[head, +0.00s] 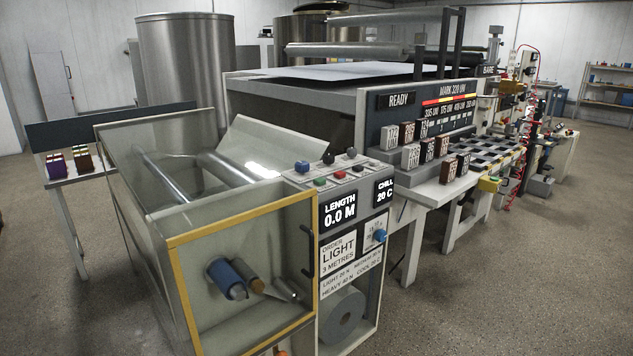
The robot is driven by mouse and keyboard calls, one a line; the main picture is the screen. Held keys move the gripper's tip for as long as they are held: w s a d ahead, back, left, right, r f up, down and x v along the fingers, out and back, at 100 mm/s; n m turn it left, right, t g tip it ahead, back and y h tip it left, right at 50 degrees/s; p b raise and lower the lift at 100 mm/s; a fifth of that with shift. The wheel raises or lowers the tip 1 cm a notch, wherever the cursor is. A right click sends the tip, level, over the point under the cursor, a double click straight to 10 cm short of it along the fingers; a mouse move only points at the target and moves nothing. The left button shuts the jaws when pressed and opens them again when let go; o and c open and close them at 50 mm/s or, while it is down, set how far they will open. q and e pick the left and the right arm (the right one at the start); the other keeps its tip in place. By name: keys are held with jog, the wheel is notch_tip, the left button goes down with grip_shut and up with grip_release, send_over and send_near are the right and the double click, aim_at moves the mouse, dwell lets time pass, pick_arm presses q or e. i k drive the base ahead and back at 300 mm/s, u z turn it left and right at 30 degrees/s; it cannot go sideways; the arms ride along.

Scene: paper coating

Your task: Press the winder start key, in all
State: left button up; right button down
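The winder (215,235) stands at the front left, with a yellow-framed clear door and rollers inside. Its sloping top panel (345,168) carries a green key (339,175), a red key (320,181), a blue knob (301,167) and black knobs (328,158). I cannot read labels on the keys, so I cannot tell which is the start key. The length display (340,211) reads 0.0 M and the chill display (384,193) reads 20 C.
An order card (338,256) reads LIGHT, 3 metres, beside a blue dial (379,236). A display (402,100) reads READY. Labelled blocks (410,157) stand on the coating line at right. A side table (75,172) is at left. The floor at front right is clear.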

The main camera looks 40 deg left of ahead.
aim_at(319, 181)
jog(key=u, duration=2.05)
